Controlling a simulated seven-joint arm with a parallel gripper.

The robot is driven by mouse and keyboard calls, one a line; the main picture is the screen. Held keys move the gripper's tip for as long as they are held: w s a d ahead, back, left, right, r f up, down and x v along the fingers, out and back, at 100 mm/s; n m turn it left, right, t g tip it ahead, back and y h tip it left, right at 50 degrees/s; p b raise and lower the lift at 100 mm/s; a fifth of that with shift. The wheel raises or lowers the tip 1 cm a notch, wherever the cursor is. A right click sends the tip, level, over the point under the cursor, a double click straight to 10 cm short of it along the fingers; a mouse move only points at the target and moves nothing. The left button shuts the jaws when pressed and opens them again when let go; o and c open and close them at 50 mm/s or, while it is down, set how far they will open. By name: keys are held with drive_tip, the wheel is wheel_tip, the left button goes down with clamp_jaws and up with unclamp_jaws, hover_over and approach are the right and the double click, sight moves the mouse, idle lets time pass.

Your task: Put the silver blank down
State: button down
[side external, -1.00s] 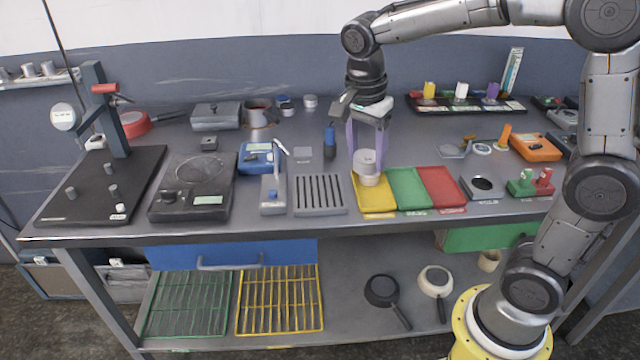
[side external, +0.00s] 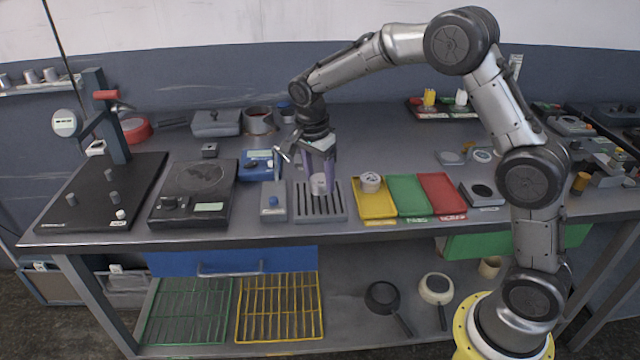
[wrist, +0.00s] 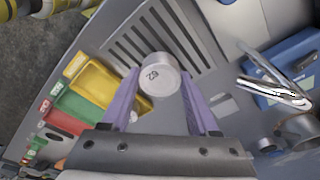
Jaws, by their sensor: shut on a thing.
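My gripper (side external: 319,180) has purple fingers, shut on a short silver cylinder, the silver blank (side external: 318,185). In the wrist view the blank (wrist: 160,76) sits upright between the fingertips, with a dark mark on its top face. It is over the grey slotted rack (side external: 336,214), towards the rack's far part; I cannot tell whether it touches the slats. A second pale cylinder (side external: 370,181) stands in the yellow tray (side external: 378,208), right of my gripper.
The green tray (side external: 408,196) and red tray (side external: 442,194) lie right of the yellow one. A black hotplate-like unit (side external: 190,200) is farther left.

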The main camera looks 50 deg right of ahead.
sight(315, 183)
drive_tip(key=shift+f, duration=1)
drive_tip(key=shift+f, duration=0.15)
drive_tip(key=shift+c, duration=0.7)
unclamp_jaws()
drive_tip(key=r, duration=0.3)
drive_tip(key=a+r, duration=0.1)
drive_tip(key=r, duration=0.7)
drive_tip(key=shift+a+r, duration=0.25)
drive_tip(key=shift+a, duration=0.1)
drive_tip(key=shift+r, duration=0.4)
